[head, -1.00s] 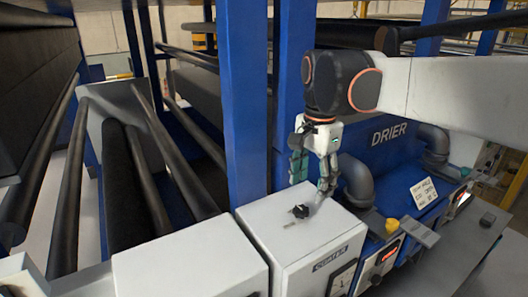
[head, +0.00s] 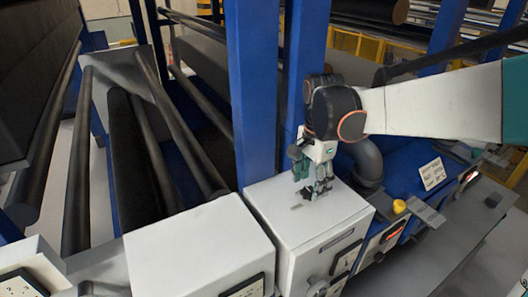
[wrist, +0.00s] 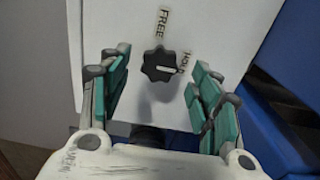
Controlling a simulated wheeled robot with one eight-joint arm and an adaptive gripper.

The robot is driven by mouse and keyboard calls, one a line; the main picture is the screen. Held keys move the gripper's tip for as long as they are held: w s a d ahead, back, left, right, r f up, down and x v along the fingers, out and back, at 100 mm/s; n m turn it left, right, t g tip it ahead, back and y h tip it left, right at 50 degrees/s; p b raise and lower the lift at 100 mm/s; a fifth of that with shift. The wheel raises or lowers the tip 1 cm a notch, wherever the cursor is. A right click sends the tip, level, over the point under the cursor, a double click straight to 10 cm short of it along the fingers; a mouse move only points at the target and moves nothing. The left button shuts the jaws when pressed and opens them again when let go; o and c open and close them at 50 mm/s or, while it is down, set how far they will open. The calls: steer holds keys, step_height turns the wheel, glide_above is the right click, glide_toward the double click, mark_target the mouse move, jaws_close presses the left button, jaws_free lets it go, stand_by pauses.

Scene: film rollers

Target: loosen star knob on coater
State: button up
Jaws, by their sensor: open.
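The star knob (wrist: 159,65) is black and lobed, with a white pointer line aimed right toward the "HOLD" label (wrist: 184,60). The "FREE" label (wrist: 164,19) is above it in the wrist view. My gripper also shows pointing down over the coater in the head view (head: 314,190).
A blue post (head: 258,100) stands right behind the coater. A second white box (head: 195,245) is to its left. The blue drier with a grey pipe (head: 366,160) and a yellow button (head: 399,206) is to the right. Black rollers (head: 130,150) fill the left.

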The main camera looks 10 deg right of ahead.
steer(key=shift+f, duration=1.05)
steer(key=c, duration=1.1)
